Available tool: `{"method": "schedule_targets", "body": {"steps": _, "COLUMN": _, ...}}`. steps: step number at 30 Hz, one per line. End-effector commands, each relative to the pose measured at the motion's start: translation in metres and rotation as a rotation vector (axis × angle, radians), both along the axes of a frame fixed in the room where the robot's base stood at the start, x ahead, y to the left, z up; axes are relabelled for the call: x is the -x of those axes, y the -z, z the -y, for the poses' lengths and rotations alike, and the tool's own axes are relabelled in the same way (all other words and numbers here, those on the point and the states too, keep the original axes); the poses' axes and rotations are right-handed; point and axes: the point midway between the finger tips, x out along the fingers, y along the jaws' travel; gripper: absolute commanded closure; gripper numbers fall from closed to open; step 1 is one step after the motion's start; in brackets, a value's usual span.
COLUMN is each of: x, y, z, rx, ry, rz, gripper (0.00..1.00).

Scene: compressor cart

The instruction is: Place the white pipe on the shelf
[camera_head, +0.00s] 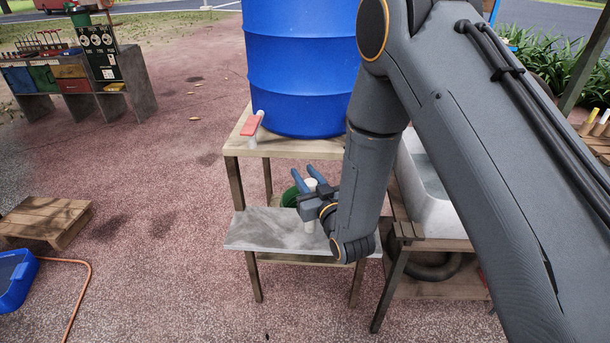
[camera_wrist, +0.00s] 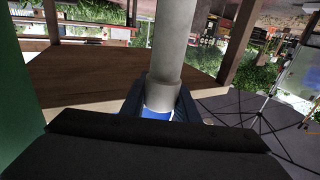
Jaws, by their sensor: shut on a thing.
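The white pipe (camera_head: 310,225) is upright in my gripper (camera_head: 311,182) in the head view, at the grey shelf (camera_head: 265,232) on the wooden stand. The gripper's blue fingers are closed around the pipe. My wrist hides part of the pipe, and I cannot tell whether its lower end touches the shelf. In the wrist view, the pipe (camera_wrist: 173,45) runs up from between the fingers (camera_wrist: 158,108), with a wider collar near the grip.
A blue barrel (camera_head: 300,65) stands on the wooden top (camera_head: 290,147) above the shelf, with a red-handled tap (camera_head: 252,124). A green round thing (camera_head: 290,197) sits behind my gripper. A white basin (camera_head: 425,190) is close on the right.

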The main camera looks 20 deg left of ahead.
Motion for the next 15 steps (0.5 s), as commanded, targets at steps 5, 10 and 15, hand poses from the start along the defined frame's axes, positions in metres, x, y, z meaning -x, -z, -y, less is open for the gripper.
{"method": "schedule_targets", "body": {"steps": 5, "x": -0.0001, "y": 0.0034, "z": -0.0001, "rx": -0.001, "ry": 0.000, "rz": 0.001, "gripper": 1.00}}
{"method": "schedule_targets", "body": {"steps": 10, "x": 0.0002, "y": 0.0026, "z": 0.0001, "rx": 0.000, "ry": 0.000, "rz": 0.000, "gripper": 0.54}}
{"method": "schedule_targets", "body": {"steps": 15, "x": 0.0002, "y": 0.0025, "z": 0.0001, "rx": 0.000, "ry": 0.000, "rz": 0.000, "gripper": 0.54}}
